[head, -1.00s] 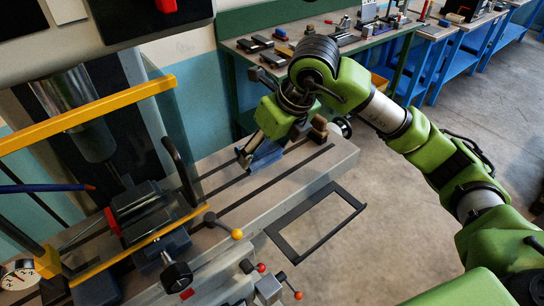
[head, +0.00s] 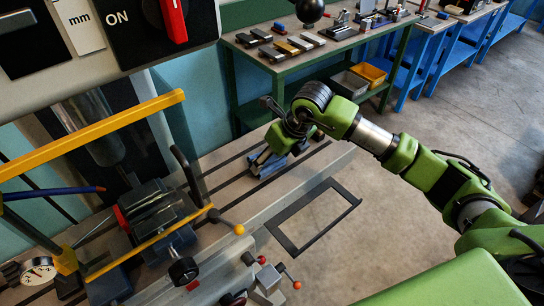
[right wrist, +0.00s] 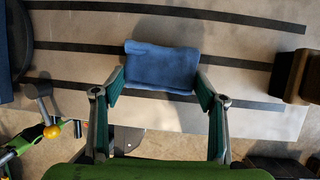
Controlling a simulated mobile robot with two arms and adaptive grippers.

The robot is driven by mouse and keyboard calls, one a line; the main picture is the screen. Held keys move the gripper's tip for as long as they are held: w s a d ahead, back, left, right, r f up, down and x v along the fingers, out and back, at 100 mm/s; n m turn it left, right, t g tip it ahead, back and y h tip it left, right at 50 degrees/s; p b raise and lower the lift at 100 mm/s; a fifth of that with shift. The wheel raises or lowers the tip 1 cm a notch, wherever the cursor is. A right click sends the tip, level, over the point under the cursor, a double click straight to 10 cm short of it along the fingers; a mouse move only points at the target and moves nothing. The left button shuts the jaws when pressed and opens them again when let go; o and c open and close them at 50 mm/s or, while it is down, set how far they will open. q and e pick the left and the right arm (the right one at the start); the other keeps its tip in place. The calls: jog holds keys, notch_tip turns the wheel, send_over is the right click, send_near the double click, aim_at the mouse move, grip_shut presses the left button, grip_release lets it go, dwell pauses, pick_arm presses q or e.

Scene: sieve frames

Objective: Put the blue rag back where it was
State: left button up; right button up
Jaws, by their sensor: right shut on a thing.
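The blue rag (head: 266,164) is on the slotted grey machine table (head: 222,160), near its far end. In the right wrist view the rag (right wrist: 162,67) is a folded blue bundle between my fingertips, over the dark slots. My right gripper (head: 272,154) is shut on the rag from both sides; its teal-padded fingers also show in the right wrist view (right wrist: 160,84). I cannot tell whether the rag touches the table. My left gripper is not in view.
A dark vise (head: 150,212) and a yellow-edged guard (head: 90,137) stand left of the rag. Brown blocks (right wrist: 292,76) sit to its right in the wrist view. A dark rectangular frame (head: 318,240) lies beside the table. A green workbench (head: 330,45) stands behind.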

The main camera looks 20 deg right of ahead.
jog(key=o, duration=1)
jog(key=shift+r, duration=0.1)
jog(key=b+v, duration=0.2)
jog(key=v, duration=0.9)
jog(key=shift+s+d+r+b, duration=0.1)
jog(key=shift+d+r+b, duration=0.05)
jog(key=shift+r+b, duration=0.2)
